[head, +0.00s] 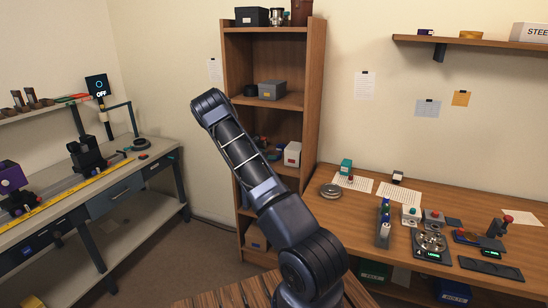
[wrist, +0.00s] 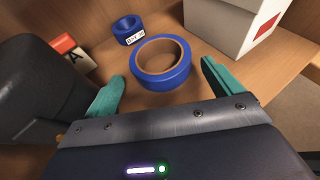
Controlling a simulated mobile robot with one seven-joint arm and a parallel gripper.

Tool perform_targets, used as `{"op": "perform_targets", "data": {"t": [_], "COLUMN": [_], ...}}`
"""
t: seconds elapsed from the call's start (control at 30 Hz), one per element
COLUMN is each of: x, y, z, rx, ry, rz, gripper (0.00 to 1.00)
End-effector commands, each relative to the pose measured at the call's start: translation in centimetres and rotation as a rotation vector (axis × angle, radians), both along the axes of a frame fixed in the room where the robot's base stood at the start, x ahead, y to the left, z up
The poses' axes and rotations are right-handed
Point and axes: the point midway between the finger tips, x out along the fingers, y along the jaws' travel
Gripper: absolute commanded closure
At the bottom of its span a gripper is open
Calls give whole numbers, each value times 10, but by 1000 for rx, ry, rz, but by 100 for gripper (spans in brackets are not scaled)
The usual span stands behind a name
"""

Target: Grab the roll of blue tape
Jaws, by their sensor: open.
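In the wrist view, a roll of blue tape (wrist: 166,83) with a brown inner core lies flat on a wooden shelf board. My gripper (wrist: 162,72) is open, with one teal finger to the left of the roll and the other to its right. The roll lies between and slightly beyond the fingertips, and I see no contact. A smaller blue roll (wrist: 127,36) with a white printed label lies just behind it to the left. In the head view my arm reaches towards the bookcase, and I cannot make out the gripper or the tape there.
In the wrist view, a pale box (wrist: 225,25) with a red patch stands close behind the right finger. A red and white block marked A (wrist: 70,50) lies to the left. In the head view, the wooden bookcase (head: 312,100) stands between two workbenches.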

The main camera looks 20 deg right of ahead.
Motion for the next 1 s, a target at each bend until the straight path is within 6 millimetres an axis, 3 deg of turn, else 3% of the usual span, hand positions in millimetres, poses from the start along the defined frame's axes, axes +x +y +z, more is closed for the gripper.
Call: {"op": "perform_targets", "data": {"t": [0.23, 0.5, 0.7, 1.0], "x": [8, 10, 10, 9], "y": [-31, -35, -35, -34], "z": [-14, -15, -15, -13], "rx": [0, 1, 0, 0], "ry": [1, 0, 0, 0], "rz": [-2, 0, 0, 0], "gripper": [9, 9, 44, 44]}}
